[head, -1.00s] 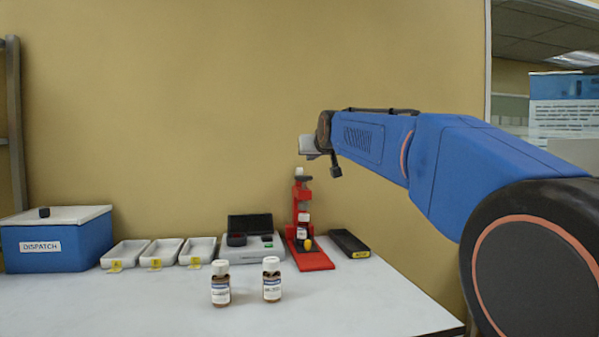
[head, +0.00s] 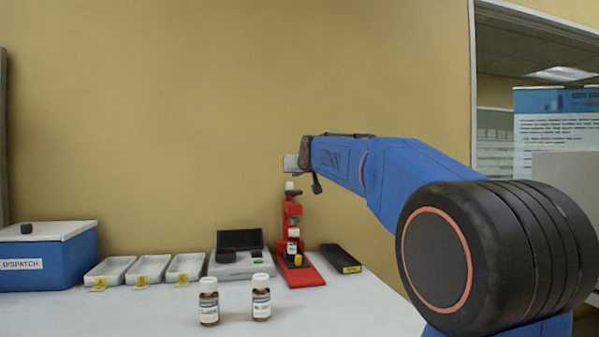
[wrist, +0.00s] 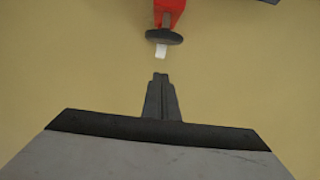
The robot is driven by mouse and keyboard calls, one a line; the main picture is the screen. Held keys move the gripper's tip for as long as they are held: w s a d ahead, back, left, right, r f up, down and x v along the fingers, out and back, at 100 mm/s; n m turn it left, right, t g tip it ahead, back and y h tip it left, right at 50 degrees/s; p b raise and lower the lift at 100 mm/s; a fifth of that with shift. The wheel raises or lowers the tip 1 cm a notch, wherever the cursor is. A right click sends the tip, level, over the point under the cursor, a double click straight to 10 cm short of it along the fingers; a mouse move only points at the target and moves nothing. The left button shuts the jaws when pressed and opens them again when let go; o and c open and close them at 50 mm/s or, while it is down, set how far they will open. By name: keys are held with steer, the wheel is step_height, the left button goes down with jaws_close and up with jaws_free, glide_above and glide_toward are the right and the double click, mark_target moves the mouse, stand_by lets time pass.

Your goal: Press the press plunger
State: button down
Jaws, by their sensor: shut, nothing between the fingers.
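The red press (head: 291,219) stands upright on its red base plate at the back of the table. Its plunger top (head: 289,186), a pale tip over a dark disc, points up. A small bottle and a yellow part sit low in the press. In the wrist view the plunger's pale tip (wrist: 161,50) and dark disc lie just beyond my fingertips, with a gap between. My gripper (wrist: 160,76) is shut and empty. In the head view my arm reaches in from the right, and my gripper's pale body is just above the plunger; its fingers are hard to make out there.
Two brown bottles (head: 208,302) (head: 261,297) stand at the front. A grey device (head: 240,268) is left of the press, a black box (head: 340,258) right. Several white trays (head: 108,271) and the blue dispatch box (head: 50,265) are farther left. A wall is behind.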

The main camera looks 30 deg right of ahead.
mark_target(295, 193)
steer(key=x, duration=0.3)
steer(key=shift+w+f, duration=0.1)
steer(key=shift+f, duration=0.1)
step_height(295, 193, down, 3)
steer(key=shift+r, duration=0.15)
steer(key=shift+f, duration=0.45)
steer(key=shift+f, duration=1.45)
